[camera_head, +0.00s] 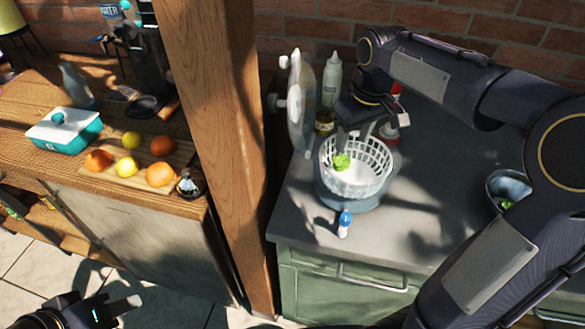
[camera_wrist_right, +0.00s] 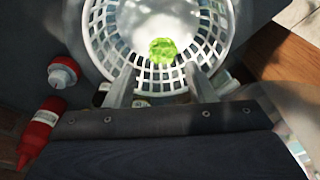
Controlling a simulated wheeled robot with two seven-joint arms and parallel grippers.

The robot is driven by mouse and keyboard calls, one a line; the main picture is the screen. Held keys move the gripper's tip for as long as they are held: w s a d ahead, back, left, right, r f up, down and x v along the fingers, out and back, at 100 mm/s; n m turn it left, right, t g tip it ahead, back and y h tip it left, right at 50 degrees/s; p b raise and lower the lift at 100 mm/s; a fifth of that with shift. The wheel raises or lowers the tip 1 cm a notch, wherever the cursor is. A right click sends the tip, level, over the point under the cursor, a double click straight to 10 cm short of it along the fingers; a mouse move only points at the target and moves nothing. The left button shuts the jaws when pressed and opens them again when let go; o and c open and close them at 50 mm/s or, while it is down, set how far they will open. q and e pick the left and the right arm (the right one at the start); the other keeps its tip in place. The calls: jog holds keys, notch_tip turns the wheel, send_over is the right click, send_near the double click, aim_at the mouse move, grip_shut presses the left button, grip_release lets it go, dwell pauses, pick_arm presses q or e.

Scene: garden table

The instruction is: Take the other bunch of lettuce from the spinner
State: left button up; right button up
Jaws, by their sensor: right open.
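The salad spinner (camera_head: 352,190) stands near the left edge of the grey counter, its white slotted basket (camera_head: 371,150) open at the top. A small bright green lettuce bunch (camera_head: 341,162) is in the basket; the right wrist view also shows the lettuce (camera_wrist_right: 163,50) beyond my fingertips. My right gripper (camera_head: 355,130) reaches down over the basket's back rim, fingers apart, nothing between them. In the right wrist view the right gripper (camera_wrist_right: 160,85) is open with the lettuce ahead. A bowl (camera_head: 508,188) at the right holds some green, partly hidden by my arm. My left gripper (camera_head: 110,310) is at the lower left, away from the counter.
A spinner lid (camera_head: 300,100) stands upright left of the spinner. Behind are a pale bottle (camera_head: 331,80) and red bottles (camera_head: 389,130). A small blue-capped bottle (camera_head: 344,224) stands in front. A wooden post (camera_head: 215,130) separates the counter from the fruit table.

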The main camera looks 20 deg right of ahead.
aim_at(343, 160)
jog(key=shift+w+a+f, duration=0.25)
jog(key=shift+w+f, duration=0.05)
jog(key=shift+w, duration=0.15)
jog(key=shift+w+f, duration=0.1)
jog(key=shift+f, duration=0.25)
notch_tip(343, 160, down, 7)
jog(key=shift+w+a+r, duration=0.1)
jog(key=shift+w+a, duration=0.05)
jog(key=c, duration=0.7)
